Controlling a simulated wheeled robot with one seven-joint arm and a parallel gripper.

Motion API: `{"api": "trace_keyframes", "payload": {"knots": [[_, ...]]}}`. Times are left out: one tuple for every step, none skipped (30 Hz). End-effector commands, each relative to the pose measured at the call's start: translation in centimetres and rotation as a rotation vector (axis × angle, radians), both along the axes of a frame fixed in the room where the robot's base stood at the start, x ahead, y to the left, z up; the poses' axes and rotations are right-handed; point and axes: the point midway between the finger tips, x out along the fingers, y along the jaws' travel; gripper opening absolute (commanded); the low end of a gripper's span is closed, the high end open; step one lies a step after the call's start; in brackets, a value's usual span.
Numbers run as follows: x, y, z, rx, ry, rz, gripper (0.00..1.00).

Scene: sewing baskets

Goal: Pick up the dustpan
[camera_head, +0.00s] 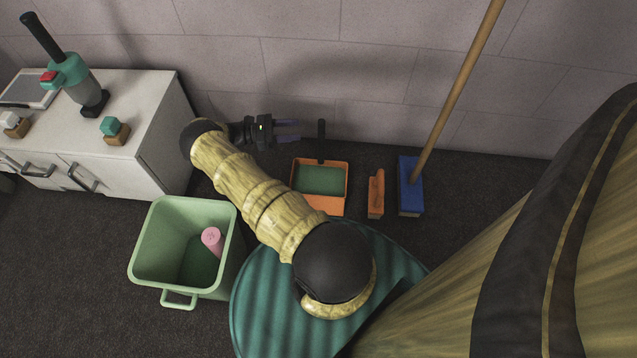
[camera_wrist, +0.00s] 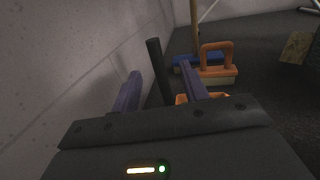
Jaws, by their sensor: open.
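The dustpan (camera_head: 328,205) is an orange tray with a green inside, lying on the dark floor near the wall. Its black handle (camera_head: 321,128) stands upright at the wall side. My gripper (camera_head: 299,130) is open, with its fingers pointing right toward the handle and stopping just short of it in the head view. In the wrist view the handle (camera_wrist: 156,62) shows between the two fingers of my gripper (camera_wrist: 161,76), apart from both. Only a bit of the orange pan (camera_wrist: 182,99) shows there; my gripper body hides the rest.
An orange hand brush (camera_head: 376,192) and a blue broom head (camera_head: 410,197) with a long wooden stick (camera_head: 458,85) stand right of the dustpan. A green bin (camera_head: 147,247) and a white cabinet (camera_head: 160,110) are at left. The wall (camera_head: 370,70) runs close behind.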

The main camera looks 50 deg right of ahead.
Motion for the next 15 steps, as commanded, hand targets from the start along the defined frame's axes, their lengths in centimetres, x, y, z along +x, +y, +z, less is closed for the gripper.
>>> {"api": "trace_keyframes", "payload": {"knots": [[-0.5,-0.6,-0.1,-0.002,0.001,-0.003,0.44],[-0.8,-1.0,-0.1,-0.001,0.001,-0.003,0.44],[-1.2,-1.4,-0.1,-0.001,0.002,-0.003,0.44],[-1.5,-1.8,-0.1,0.0,0.001,-0.002,0.44],[-1.8,-2.1,-0.1,-0.002,0.001,-0.002,0.44],[-2.1,-2.6,-0.2,-0.002,0.001,-0.002,0.44],[-2.3,-2.9,-0.2,-0.002,0.001,-0.002,0.44],[-2.5,-3.1,-0.1,-0.002,0.001,-0.002,0.44],[-2.8,-3.3,-0.1,-0.001,0.001,-0.002,0.44],[-2.8,-3.4,-0.1,0.0,0.0,-0.001,0.44],[-2.9,-3.5,-0.1,0.0,0.0,-0.001,0.44],[-2.9,-3.6,0.0,0.0,0.0,0.0,0.44],[-2.9,-3.6,0.0,0.0,0.0,0.0,0.44],[-2.9,-3.6,0.0,-0.001,-0.001,0.0,0.44],[-2.9,-3.5,0.0,-0.001,-0.001,0.0,0.44]]}}
